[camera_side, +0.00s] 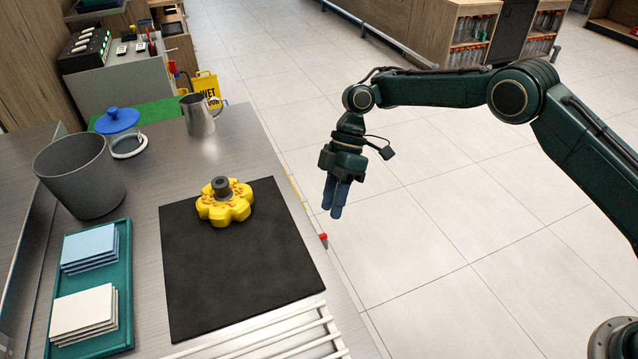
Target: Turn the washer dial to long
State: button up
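No dial marked "long" can be made out. A small red knob (323,237) sticks out at the right edge of the counter; I cannot tell whether it belongs to a washer. My gripper (333,211) hangs over the floor side, past the counter's right edge, and appears above the red knob in the picture. Its blue fingers point down and look close together, with nothing visible between them. From this angle I cannot tell whether a gap separates them.
A yellow flower-shaped piece with a grey knob (225,203) sits on a black mat (238,277). A grey bin (82,178), metal pitcher (200,114), blue lid (117,121) and teal tray (125,290) with stacked cloths stand left. White bars (270,342) lie in front.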

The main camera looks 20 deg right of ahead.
jog(key=s+d+f+m+t+y, duration=0.1)
jog(key=d+t+y, duration=0.2)
jog(key=d+y, duration=0.5)
jog(key=d, duration=0.2)
jog(key=shift+s+d+f+y, duration=0.15)
jog(key=shift+s+d+y, duration=0.15)
jog(key=shift+y, duration=0.1)
jog(key=shift+a, duration=0.1)
jog(key=x, duration=1.3)
jog(key=shift+a+f, duration=0.15)
jog(key=shift+a, duration=0.15)
grip_shut()
